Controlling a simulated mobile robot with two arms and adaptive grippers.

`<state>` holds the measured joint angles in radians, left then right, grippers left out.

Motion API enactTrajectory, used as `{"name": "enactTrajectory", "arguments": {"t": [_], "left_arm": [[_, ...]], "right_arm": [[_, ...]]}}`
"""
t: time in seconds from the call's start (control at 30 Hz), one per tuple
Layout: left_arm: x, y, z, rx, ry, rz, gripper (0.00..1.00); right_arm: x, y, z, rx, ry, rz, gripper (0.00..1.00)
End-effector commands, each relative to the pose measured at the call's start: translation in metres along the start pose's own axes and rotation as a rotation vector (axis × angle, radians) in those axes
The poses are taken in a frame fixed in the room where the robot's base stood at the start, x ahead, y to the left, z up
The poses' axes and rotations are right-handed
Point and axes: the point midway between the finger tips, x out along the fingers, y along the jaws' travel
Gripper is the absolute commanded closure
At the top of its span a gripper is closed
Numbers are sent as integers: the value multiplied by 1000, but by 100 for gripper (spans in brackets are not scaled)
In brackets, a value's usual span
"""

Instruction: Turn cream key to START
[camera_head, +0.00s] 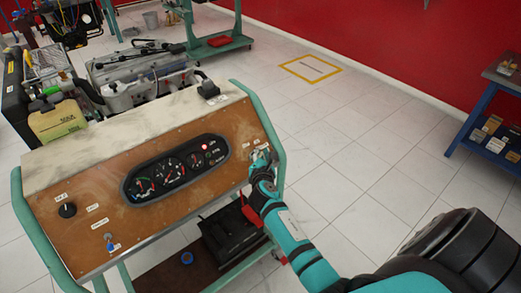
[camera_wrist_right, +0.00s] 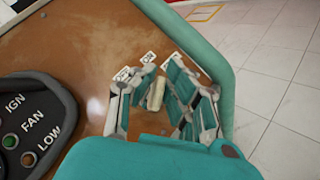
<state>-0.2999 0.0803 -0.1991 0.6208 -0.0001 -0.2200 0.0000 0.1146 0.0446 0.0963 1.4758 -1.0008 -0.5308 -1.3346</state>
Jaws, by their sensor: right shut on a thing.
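The cream key (camera_wrist_right: 156,93) stands out from the right end of the brown instrument panel (camera_head: 110,210). It shows between the fingers of my right gripper (camera_wrist_right: 158,80) in the right wrist view. My right gripper (camera_head: 261,160) is shut on the key at the panel's right side in the head view, where it hides most of the key. My left gripper is not in view.
A black gauge cluster (camera_head: 175,170) sits mid-panel, left of my gripper. A black knob (camera_head: 67,210) and a blue-tipped switch (camera_head: 110,243) are at the panel's left. A teal frame (camera_head: 268,125) edges the panel closely. A black battery (camera_head: 230,235) stands below.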

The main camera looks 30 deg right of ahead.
Motion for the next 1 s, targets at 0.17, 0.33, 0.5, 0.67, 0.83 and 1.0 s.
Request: {"name": "enactTrajectory", "arguments": {"t": [0.17, 0.33, 0.5, 0.67, 0.83, 1.0], "left_arm": [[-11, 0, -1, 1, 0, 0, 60], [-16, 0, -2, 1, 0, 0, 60], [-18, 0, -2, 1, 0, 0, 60], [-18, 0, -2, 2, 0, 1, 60], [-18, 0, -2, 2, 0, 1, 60], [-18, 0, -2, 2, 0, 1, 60]], "right_arm": [[-1, 1, 1, 81, 1, -72, 100], [0, 0, 1, 130, 1, -117, 100], [0, -1, 0, 155, 0, -140, 100], [0, -2, 0, 161, 0, -148, 100], [0, -2, 0, 162, 0, -148, 100], [0, -2, 0, 161, 0, -147, 86]]}}
